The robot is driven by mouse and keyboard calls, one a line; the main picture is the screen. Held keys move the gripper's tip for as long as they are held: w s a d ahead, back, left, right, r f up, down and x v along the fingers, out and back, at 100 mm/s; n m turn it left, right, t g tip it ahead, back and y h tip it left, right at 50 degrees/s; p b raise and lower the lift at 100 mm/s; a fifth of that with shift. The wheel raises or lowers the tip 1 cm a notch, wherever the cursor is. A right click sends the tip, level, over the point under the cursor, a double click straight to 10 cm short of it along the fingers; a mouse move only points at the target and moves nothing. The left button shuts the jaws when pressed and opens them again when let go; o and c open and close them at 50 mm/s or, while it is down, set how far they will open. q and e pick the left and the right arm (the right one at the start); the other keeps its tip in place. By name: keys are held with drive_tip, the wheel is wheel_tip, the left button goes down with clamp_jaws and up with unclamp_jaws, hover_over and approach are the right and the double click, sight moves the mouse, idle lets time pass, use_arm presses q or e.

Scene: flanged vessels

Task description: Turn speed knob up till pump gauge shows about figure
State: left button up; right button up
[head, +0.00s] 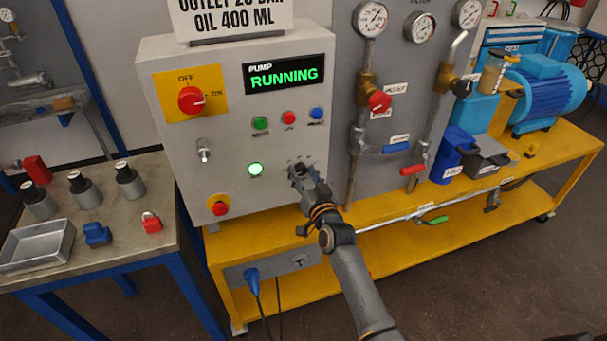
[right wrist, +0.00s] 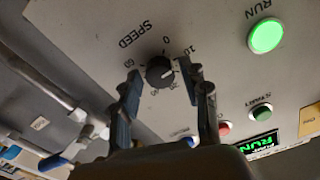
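The black speed knob (right wrist: 159,71) sits on the grey panel under the word SPEED in the right wrist view, ringed by a printed scale. Its white mark points to the right, a little past the 10. My right gripper (right wrist: 161,78) is open, with one finger on each side of the knob and small gaps visible. In the head view my right gripper (head: 299,168) is at the panel and hides most of the knob. Three round gauges show at the top: left (head: 370,18), middle (head: 419,27) and right (head: 467,13). Their readings are too small to tell. My left gripper is out of view.
The pump display (head: 287,74) reads RUNNING. A lit green lamp (head: 256,169) and a red-on-yellow button (head: 219,207) are left of my right gripper. Pipes with a red-handled valve (head: 379,102) stand to its right. A side table (head: 150,255) holds bottles and a tray.

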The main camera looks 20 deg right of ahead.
idle(0.3)
drive_tip(key=s, duration=1.2)
drive_tip(key=shift+d, duration=0.2)
